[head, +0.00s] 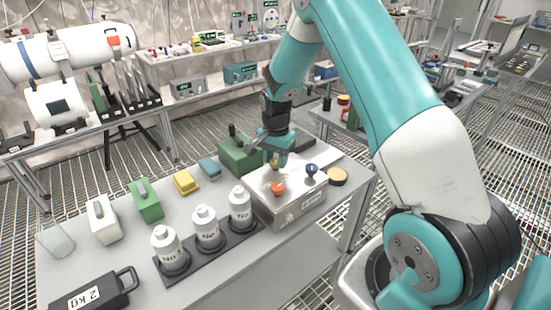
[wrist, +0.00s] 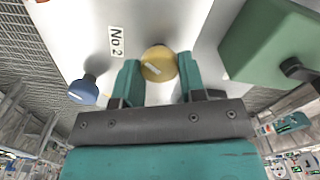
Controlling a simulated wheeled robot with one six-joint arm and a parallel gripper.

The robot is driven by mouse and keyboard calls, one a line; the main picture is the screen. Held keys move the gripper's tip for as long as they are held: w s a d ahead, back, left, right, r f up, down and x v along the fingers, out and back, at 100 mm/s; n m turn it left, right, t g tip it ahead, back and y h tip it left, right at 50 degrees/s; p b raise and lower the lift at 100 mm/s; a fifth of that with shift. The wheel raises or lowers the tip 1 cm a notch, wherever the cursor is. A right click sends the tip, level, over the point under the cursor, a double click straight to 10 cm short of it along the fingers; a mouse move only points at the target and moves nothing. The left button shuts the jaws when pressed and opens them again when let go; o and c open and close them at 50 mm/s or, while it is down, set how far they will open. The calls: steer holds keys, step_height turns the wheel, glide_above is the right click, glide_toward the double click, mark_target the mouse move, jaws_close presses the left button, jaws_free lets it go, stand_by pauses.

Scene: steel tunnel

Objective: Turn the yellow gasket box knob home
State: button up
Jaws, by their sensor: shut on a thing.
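The gasket box (head: 290,211) is a pale metal box at the right end of the bench, with several coloured knobs on top. Its yellow knob (head: 274,163) is partly hidden under my gripper (head: 277,154). In the wrist view the yellow knob (wrist: 158,64) is round with a short pale slanted mark. The teal fingers of my gripper (wrist: 159,76) stand on both sides of it and are shut on it. The blue knob (wrist: 83,90) is to the left in the wrist view, with a "No 2" label (wrist: 116,41) between them. The orange knob (head: 278,188) is nearer the front.
A green box (head: 238,154) with a dark handle stands close behind the gasket box. White bottles (head: 206,229) stand in a dark rack to its left.

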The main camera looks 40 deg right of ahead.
mark_target(276, 160)
steer(key=shift+m, duration=1.2)
steer(key=shift+r, duration=0.1)
steer(key=o, duration=0.9)
step_height(276, 160, up, 17)
steer(key=shift+r+b, duration=0.15)
steer(key=shift+b, duration=0.9)
